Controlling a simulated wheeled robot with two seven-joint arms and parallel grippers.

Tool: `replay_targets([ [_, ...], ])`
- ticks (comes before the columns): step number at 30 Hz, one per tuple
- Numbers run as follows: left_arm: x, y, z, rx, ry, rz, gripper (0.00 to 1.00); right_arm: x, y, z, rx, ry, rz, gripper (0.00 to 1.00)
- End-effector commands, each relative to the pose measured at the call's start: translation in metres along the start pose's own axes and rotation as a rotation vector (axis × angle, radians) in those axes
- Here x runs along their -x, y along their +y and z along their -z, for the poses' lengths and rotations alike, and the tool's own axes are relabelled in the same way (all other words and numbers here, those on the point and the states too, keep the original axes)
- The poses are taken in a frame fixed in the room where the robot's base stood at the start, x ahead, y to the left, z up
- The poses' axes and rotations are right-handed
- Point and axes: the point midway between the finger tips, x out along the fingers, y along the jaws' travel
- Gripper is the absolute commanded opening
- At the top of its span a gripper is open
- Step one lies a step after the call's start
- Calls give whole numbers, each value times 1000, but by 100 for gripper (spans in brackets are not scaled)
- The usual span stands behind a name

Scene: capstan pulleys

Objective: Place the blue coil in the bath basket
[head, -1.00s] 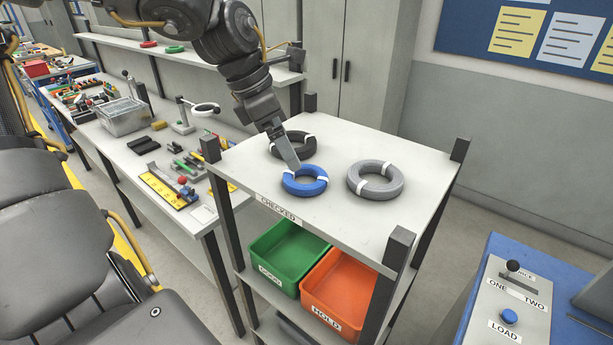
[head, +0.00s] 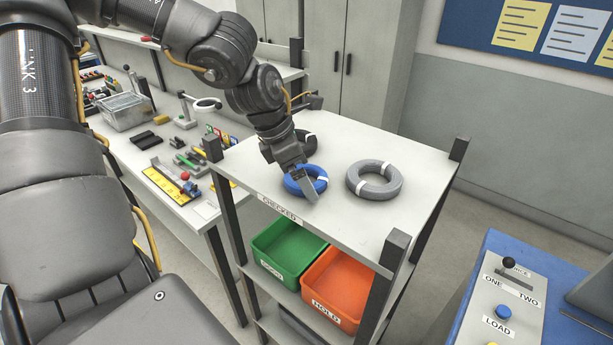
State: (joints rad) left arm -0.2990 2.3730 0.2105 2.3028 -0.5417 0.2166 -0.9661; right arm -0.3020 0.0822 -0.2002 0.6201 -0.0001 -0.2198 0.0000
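The blue coil (head: 319,172) with white bands lies flat on the top shelf of the rack marked CHECKED. My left gripper (head: 309,193) points down at it, with a grey finger across the coil's front, hiding part of the ring. I cannot see whether the fingers are closed on it or still apart. The coil appears to rest on the shelf. A grey see-through container (head: 126,112) stands on the left bench; I cannot tell whether it is the bath basket. My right gripper is not in view.
A grey coil (head: 375,181) lies right of the blue one, and a black coil (head: 308,143) lies behind, partly hidden by my arm. Dark posts rise at the shelf corners. Green (head: 289,254) and orange (head: 337,287) bins sit below. A control panel (head: 515,292) is at lower right.

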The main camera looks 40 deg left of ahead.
Motion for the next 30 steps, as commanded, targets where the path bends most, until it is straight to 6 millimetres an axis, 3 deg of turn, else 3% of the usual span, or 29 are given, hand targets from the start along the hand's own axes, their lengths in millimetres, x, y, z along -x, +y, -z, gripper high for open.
replay_targets([
  [4,0,0,0,-1,0,0,100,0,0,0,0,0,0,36],
  [15,0,0,0,-1,0,0,55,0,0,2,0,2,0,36],
  [23,3,0,-2,-1,0,0,55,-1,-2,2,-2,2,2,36],
  [30,30,0,-13,-3,-5,-5,55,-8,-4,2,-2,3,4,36],
])
